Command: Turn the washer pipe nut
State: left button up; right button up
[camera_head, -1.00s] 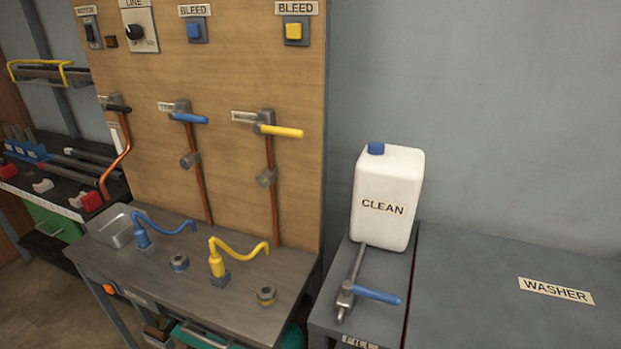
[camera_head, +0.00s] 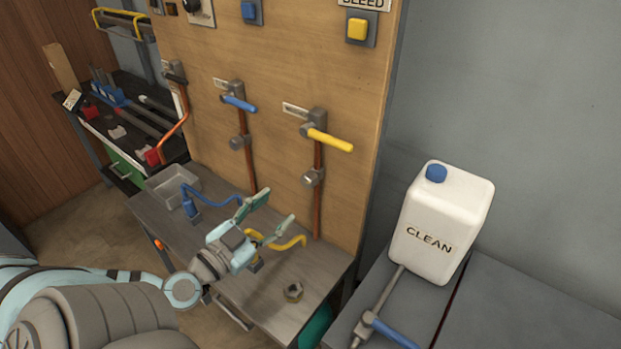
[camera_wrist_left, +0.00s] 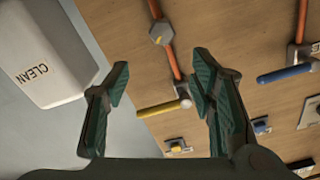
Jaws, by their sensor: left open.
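The washer pipe nut (camera_head: 313,176) is a grey hexagonal nut on the right-hand copper pipe (camera_head: 318,210), below the yellow-handled valve (camera_head: 327,139) on the wooden board. In the left wrist view the nut (camera_wrist_left: 162,33) shows near the top, beyond and between my fingers, apart from them. My left gripper (camera_head: 268,212) is open and empty above the bench, below and left of the nut in the head view. Its fingers (camera_wrist_left: 160,95) also show in the wrist view, spread wide. My right gripper is not in view.
A yellow hose (camera_head: 290,243) on the bench is partly hidden by my left gripper. A loose nut (camera_head: 293,291) lies on the bench (camera_head: 258,302). A blue hose (camera_head: 192,208) and metal tray (camera_head: 172,183) stand left. A white CLEAN jug (camera_head: 440,222) stands right of the board.

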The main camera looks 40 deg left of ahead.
aim_at(306, 182)
pick_arm(q)
jog(key=w+b, duration=0.1)
jog(key=w, duration=0.3)
jog(key=w+b, duration=0.1)
jog(key=w, duration=0.1)
jog(key=shift+w+a+f+b, duration=0.25)
jog(key=shift+a+b, duration=0.05)
jog(key=shift+a, duration=0.05)
jog(key=w+p, duration=0.1)
jog(key=w, duration=0.3)
jog(key=shift+w+r, duration=0.15)
jog(key=shift+w, duration=0.55)
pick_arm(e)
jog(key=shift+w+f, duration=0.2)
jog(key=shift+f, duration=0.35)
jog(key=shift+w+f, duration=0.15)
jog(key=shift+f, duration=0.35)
pick_arm(q)
jog(key=shift+c, duration=0.4)
jog(key=shift+d, duration=0.1)
jog(key=c, duration=1.1)
